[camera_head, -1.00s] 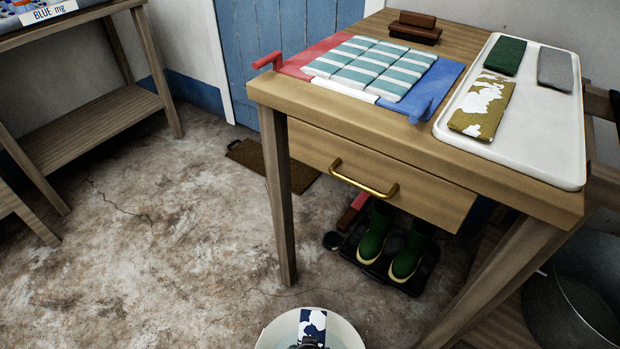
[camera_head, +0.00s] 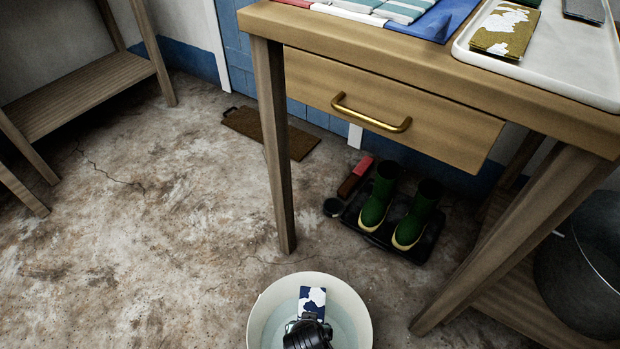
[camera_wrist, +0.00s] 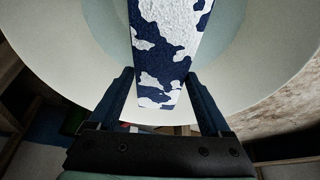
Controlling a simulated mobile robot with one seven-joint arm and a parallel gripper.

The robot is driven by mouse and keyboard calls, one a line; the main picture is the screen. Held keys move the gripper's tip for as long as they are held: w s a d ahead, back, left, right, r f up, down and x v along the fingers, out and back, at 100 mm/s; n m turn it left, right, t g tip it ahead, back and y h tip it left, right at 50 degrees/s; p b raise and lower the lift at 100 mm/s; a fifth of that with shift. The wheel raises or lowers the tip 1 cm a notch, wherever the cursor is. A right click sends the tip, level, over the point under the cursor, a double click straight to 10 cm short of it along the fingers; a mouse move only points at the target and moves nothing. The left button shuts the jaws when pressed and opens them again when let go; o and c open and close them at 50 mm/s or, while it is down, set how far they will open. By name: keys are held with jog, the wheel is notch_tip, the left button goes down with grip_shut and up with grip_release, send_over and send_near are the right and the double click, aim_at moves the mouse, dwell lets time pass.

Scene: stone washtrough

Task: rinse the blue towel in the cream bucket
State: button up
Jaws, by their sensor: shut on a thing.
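The cream bucket (camera_head: 258,318) stands on the floor at the bottom of the head view, with pale water inside; its wall also fills much of the wrist view (camera_wrist: 70,50). The blue towel (camera_head: 312,300), dark blue with white patches, is inside the bucket's rim in the head view. It also shows in the wrist view (camera_wrist: 168,45), reaching up from between the fingers. My gripper (camera_wrist: 165,98) is shut on the towel's near end. In the head view my dark gripper (camera_head: 308,333) covers the towel's lower part. I cannot tell how deep the towel is in the water.
A wooden table with a brass-handled drawer (camera_head: 395,110) stands behind, one leg (camera_head: 277,150) close to the bucket. Green boots (camera_head: 378,196) stand on a black tray beneath it. A grey metal tub (camera_head: 580,265) is at right. The floor at left is clear.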

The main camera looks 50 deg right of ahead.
notch_tip(320, 180, down, 13)
jog(key=b, duration=1.2)
jog(key=shift+a+r, duration=0.1)
jog(key=shift+s+r+p, duration=0.1)
jog(key=shift+r+p, duration=0.85)
jog(key=shift+p, duration=0.25)
jog(key=shift+r, duration=0.1)
